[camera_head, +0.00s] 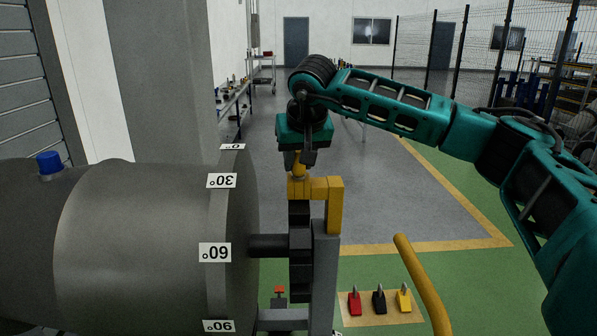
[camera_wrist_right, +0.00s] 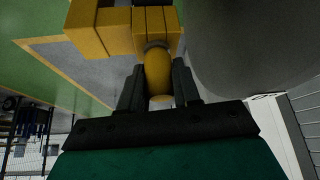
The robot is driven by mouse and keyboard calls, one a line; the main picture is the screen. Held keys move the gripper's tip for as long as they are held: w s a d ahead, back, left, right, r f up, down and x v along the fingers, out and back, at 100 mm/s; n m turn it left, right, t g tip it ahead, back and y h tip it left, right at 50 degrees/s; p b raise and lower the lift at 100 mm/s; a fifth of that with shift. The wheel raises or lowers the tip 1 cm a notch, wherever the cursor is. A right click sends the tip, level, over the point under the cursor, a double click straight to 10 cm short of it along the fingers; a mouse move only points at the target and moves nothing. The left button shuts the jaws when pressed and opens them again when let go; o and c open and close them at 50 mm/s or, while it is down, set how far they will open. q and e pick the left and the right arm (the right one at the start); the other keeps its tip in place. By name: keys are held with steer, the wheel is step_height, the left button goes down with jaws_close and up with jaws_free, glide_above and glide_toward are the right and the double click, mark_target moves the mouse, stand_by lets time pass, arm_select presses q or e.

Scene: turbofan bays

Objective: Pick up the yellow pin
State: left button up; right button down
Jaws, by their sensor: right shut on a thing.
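The yellow pin (camera_head: 298,172) shows as a rounded knob above a yellow bracket (camera_head: 333,195) at the top of a grey upright. In the right wrist view, the pin (camera_wrist_right: 158,76) sits between the two dark fingers, with a grey collar where it meets the yellow block (camera_wrist_right: 122,32). My right gripper (camera_head: 300,162) points down from above and is shut on the pin's knob. The pin's lower part is hidden, so I cannot tell how deep it sits in the bracket. My left gripper is not in view.
A large grey cylinder (camera_head: 130,240) with angle labels fills the left, close beside the bracket. A curved yellow bar (camera_head: 421,285) rises at lower right. A tan board (camera_head: 380,312) holds red, black and yellow items. Open floor (camera_head: 400,190) lies behind.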

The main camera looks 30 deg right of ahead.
steer(key=shift+r, duration=0.15)
step_height(320, 180, up, 20)
steer(key=p, duration=0.1)
stand_by(0.6)
steer(key=shift+f, duration=0.2)
